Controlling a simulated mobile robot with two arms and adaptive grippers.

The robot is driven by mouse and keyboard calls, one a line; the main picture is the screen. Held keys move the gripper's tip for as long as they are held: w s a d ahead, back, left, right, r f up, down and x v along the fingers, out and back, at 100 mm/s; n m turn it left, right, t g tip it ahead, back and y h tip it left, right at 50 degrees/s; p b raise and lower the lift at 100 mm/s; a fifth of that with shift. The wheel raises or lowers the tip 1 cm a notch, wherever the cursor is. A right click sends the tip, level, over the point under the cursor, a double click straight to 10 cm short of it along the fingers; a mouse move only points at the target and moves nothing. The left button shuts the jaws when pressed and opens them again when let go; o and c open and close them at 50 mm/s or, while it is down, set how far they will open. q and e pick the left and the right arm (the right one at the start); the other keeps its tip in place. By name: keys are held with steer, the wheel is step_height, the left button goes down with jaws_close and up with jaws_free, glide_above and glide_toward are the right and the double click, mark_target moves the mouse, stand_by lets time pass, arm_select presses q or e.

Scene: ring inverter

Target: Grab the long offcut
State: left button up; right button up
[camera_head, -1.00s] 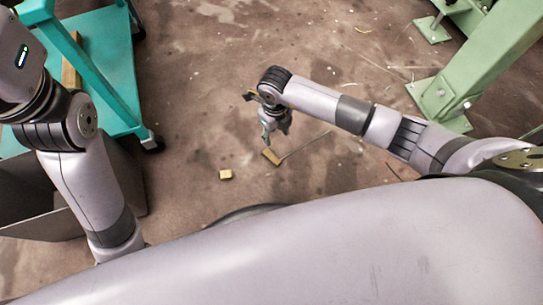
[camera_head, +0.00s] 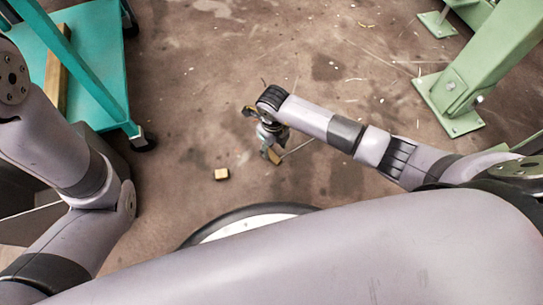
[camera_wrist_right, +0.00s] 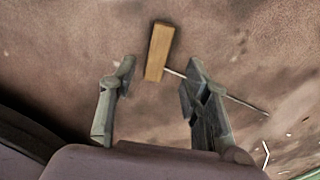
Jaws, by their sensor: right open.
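The long offcut (camera_head: 275,157) is a slim wooden block on the floor, partly hidden by my right gripper (camera_head: 268,146) in the head view. In the right wrist view the offcut (camera_wrist_right: 158,52) lies lengthwise, just ahead of the open fingers of my right gripper (camera_wrist_right: 158,84). Its near end lines up with the gap between the fingertips, and no finger appears to touch it. A shorter wooden block (camera_head: 221,174) lies apart to the left. My left arm shows at the left, but its gripper is out of view.
A thin rod (camera_wrist_right: 235,98) lies beside the offcut and runs off to the right. A teal wheeled cart (camera_head: 95,65) with a wooden bar (camera_head: 57,75) stands at the left. A green machine leg (camera_head: 470,75) stands at the right. The floor between is mostly clear.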

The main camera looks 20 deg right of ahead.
mark_target(271, 155)
steer(key=f+b, duration=0.3)
steer(key=f, duration=0.1)
steer(key=shift+a+f+b, duration=0.2)
steer(key=shift+f+b, duration=0.1)
steer(key=shift+b, duration=0.05)
steer(key=shift+r, duration=0.1)
steer(key=shift+c, duration=0.3)
steer(key=c, duration=0.9)
steer(key=shift+o, duration=0.2)
